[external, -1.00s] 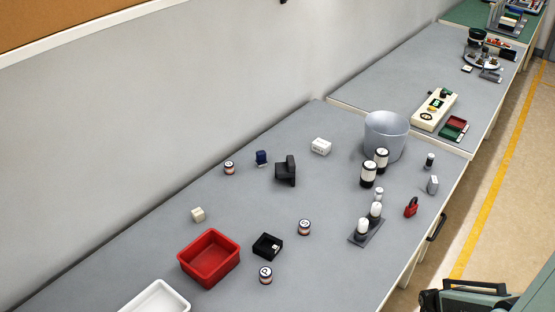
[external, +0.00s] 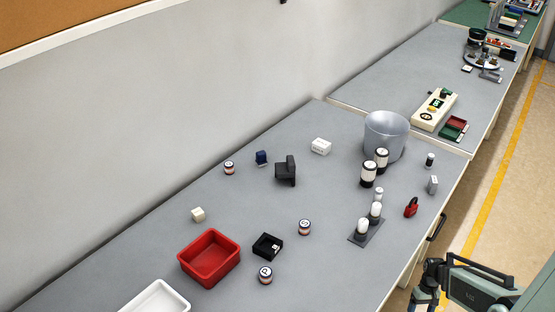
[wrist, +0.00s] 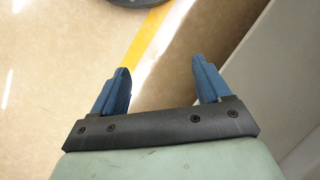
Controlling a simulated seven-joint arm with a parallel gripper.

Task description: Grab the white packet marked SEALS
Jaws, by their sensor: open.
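A small white packet (external: 320,146) with faint dark marks lies at the back of the grey bench, left of the large grey bowl; its lettering is too small to read. My gripper (external: 427,302) is at the lower right of the external view, off the bench's front edge and far from the packet. In the wrist view my gripper (wrist: 162,68) is open, its two blue fingers apart with nothing between them.
The grey bowl (external: 386,136) and black-and-white canisters (external: 369,174) stand right of the packet. A black block (external: 286,172) is in front of it. A red padlock (external: 411,207), white-topped posts (external: 362,227) and a red bin (external: 209,257) stand nearer.

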